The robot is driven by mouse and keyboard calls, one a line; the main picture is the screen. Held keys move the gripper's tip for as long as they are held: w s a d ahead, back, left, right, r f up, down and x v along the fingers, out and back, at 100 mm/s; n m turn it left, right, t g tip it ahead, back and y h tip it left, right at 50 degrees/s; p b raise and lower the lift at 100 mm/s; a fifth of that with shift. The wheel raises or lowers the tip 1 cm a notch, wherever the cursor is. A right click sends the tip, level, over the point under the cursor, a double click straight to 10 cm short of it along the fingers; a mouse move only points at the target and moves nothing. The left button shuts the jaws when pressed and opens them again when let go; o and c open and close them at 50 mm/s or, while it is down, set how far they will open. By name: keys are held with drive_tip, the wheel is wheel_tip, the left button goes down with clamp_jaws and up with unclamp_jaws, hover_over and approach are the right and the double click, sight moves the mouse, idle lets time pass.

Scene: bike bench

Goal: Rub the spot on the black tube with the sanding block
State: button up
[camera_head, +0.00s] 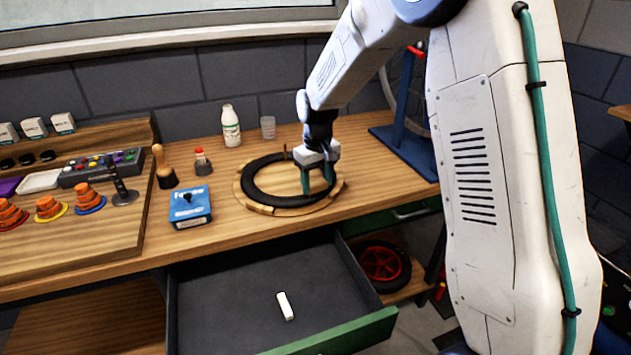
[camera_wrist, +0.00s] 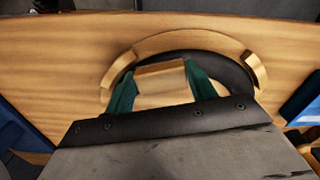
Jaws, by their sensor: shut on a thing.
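The black tube (camera_head: 248,183) lies as a ring on a round wooden holder (camera_head: 262,209) on the bench. In the wrist view the tube (camera_wrist: 235,74) shows as a dark arc inside the holder's raised rim (camera_wrist: 190,41). My gripper (camera_head: 318,190) is over the right side of the ring, fingers pointing down. In the wrist view its green fingers are shut on the tan sanding block (camera_wrist: 161,80). The block appears close to the tube; I cannot tell whether they touch. The spot on the tube is not visible.
A blue box (camera_head: 190,208), a red-capped bottle (camera_head: 201,163) and a white bottle (camera_head: 231,127) stand left of and behind the ring. An open drawer (camera_head: 230,290) below holds a white piece (camera_head: 285,306). A blue stand (camera_head: 402,145) is at right.

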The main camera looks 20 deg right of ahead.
drive_tip(key=shift+a, duration=0.1)
drive_tip(key=shift+s+a+f, duration=0.1)
drive_tip(key=shift+s+a, duration=0.1)
drive_tip(key=shift+a, duration=0.45)
drive_tip(key=shift+s+a, duration=0.15)
drive_tip(key=shift+a, duration=0.5)
drive_tip(key=shift+d, duration=0.15)
drive_tip(key=shift+w+d+f, duration=0.1)
drive_tip(key=shift+w+d, duration=0.05)
drive_tip(key=shift+d, duration=0.5)
drive_tip(key=shift+w+d, duration=0.15)
drive_tip(key=shift+d, duration=0.45)
drive_tip(key=shift+a, duration=0.1)
drive_tip(key=shift+s+a, duration=0.2)
drive_tip(key=shift+a, duration=0.45)
drive_tip(key=shift+s+a, duration=0.15)
drive_tip(key=shift+a, duration=0.45)
drive_tip(key=shift+d, duration=0.1)
